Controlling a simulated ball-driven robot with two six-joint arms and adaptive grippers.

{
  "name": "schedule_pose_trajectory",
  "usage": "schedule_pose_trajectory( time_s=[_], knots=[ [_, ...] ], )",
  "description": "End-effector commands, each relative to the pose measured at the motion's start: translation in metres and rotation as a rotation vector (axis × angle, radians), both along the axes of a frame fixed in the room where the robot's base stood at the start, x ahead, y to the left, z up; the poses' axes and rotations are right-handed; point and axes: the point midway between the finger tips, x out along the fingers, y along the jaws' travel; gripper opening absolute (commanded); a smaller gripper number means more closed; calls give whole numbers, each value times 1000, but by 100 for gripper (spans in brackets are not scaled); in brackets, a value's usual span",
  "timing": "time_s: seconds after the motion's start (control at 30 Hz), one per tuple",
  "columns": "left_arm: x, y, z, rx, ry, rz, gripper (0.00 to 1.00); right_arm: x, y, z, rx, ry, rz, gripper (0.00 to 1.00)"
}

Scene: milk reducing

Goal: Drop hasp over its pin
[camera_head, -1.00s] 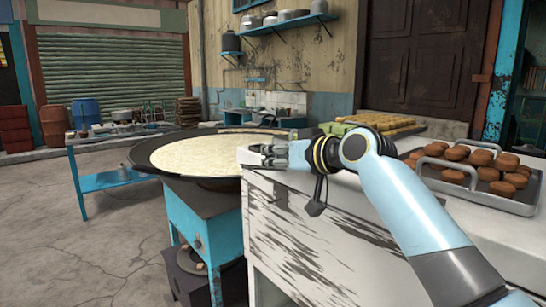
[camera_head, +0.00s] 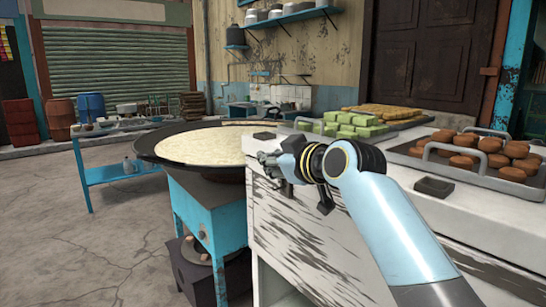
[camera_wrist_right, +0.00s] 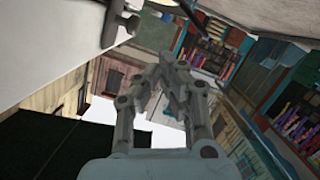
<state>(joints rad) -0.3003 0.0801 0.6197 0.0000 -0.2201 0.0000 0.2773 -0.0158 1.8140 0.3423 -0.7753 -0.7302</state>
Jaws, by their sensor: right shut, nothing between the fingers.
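My right gripper (camera_head: 268,160) is at the near left corner of the white counter, in front of its worn side in the head view. Its fingers are together and empty; they also show in the right wrist view (camera_wrist_right: 172,78). I cannot make out a hasp or its pin in either view. A small dark block (camera_head: 433,186) lies on the counter top to the right of my arm, and a smaller dark piece (camera_head: 264,135) sits near the counter's left end. I cannot tell what either is. My left gripper is not in view.
The white counter (camera_head: 400,170) carries green blocks (camera_head: 355,124) and a tray (camera_head: 520,192) of brown rounds. A wide pan (camera_head: 158,155) of pale milk stands on a blue stand (camera_head: 205,215) left of my gripper. The floor at the left is open.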

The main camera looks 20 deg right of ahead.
Motion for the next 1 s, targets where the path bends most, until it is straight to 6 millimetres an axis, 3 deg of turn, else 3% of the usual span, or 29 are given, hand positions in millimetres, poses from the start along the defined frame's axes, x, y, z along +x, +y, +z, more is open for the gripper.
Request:
schedule_pose_trajectory(
  time_s=[0.5, 1.0],
  knots=[
    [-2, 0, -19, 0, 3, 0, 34, 0, -1, -28, -389, -140, 0, 0],
    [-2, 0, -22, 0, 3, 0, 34, 1, -4, -35, -391, -142, 0, 0]
  ],
)
